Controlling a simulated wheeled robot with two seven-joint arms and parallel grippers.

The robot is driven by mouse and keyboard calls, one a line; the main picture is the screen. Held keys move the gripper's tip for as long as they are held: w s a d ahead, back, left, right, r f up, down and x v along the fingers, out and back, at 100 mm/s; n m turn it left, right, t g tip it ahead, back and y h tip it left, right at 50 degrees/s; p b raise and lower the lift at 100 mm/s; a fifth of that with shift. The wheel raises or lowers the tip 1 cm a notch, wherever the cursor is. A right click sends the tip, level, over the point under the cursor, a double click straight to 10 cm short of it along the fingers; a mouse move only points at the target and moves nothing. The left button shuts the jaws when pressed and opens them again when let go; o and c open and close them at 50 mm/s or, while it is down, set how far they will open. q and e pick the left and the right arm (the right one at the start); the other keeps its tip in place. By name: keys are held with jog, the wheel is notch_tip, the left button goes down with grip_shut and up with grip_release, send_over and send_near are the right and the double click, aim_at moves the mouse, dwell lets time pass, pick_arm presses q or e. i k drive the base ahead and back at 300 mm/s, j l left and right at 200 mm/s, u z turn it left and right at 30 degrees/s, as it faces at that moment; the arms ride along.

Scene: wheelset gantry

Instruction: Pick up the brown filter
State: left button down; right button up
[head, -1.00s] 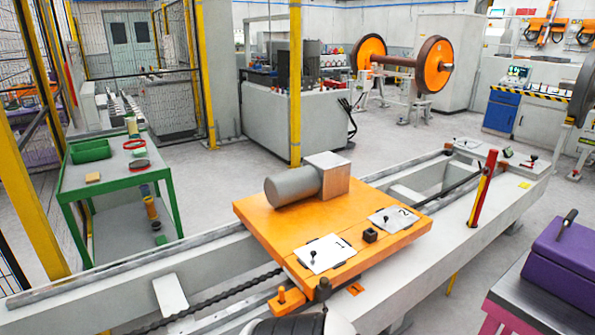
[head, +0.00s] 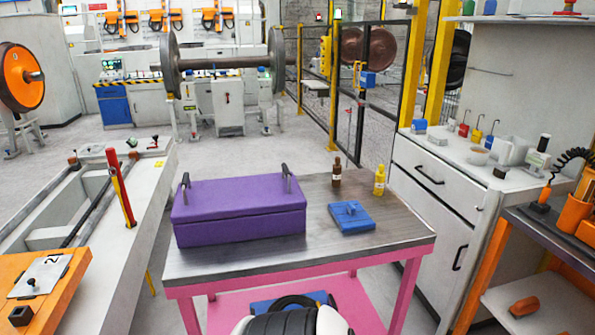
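I cannot make out anything that is clearly a brown filter in the head view. A small brown bottle (head: 336,174) with a pale label stands upright at the back of the metal-topped pink table (head: 400,238). Neither of my grippers is in view.
A purple case (head: 240,212) with two dark handles, a yellow bottle (head: 380,181) and a blue block (head: 351,217) are on the table. A white drawer cabinet (head: 432,200) stands close on its right.

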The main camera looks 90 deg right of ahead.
aim_at(337, 170)
jog(key=z, duration=3.05)
jog(key=i+l, duration=0.25)
jog(key=i, duration=0.15)
jog(key=l+z, duration=0.05)
